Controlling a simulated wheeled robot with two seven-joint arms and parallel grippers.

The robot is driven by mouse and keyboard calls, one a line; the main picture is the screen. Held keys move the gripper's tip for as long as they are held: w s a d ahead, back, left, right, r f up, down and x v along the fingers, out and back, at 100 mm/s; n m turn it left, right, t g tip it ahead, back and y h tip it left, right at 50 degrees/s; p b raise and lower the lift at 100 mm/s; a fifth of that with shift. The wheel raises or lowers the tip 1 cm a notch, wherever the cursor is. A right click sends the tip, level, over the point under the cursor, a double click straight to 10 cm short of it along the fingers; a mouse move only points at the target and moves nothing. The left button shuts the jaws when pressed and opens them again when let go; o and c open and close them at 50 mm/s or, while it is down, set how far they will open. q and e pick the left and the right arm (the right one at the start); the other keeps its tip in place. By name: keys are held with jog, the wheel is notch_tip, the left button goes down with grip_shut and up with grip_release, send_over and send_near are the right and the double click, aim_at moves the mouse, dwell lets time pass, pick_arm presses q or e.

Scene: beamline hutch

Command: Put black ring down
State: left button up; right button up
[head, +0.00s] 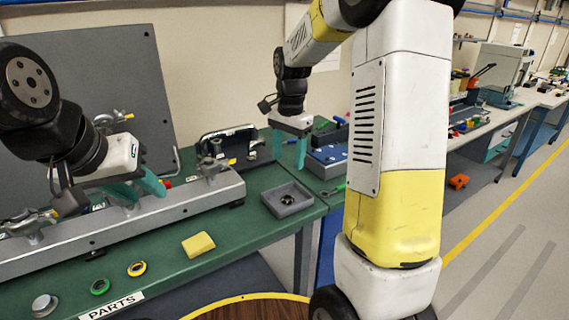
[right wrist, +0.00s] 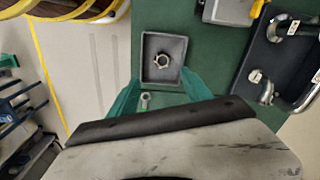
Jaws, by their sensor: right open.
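A small black ring (head: 287,199) lies inside a shallow grey square tray (head: 308,207) near the green bench's front edge. My right gripper (head: 301,152) is above and behind the tray in the head view, fingers pointing down. Its fingers (right wrist: 155,95) are spread and hold nothing. My left gripper (head: 140,190) is over the long grey rail at the left, its teal fingers apart with nothing visible between them.
A yellow block (head: 198,245), a green ring (head: 100,286), a yellow-and-black ring (head: 137,268) and a silver puck (head: 45,305) lie along the front of the bench. The grey rail (head: 70,248) with clamps runs left of the tray. A blue box (head: 325,162) stands behind it.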

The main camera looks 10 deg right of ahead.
jog(key=s+a+r+n+t+y, duration=0.1)
jog(key=s+r+n, duration=0.3)
jog(key=s, duration=0.7)
jog(key=s+a+r+n+t+y, duration=0.1)
jog(key=s+r+n+t, duration=0.3)
jog(key=s, duration=0.7)
jog(key=r+n, duration=0.1)
jog(key=n, duration=0.1)
jog(key=shift+s+n+t, duration=0.3)
jog(key=shift+s+n, duration=0.1)
jog(key=shift+r, duration=0.1)
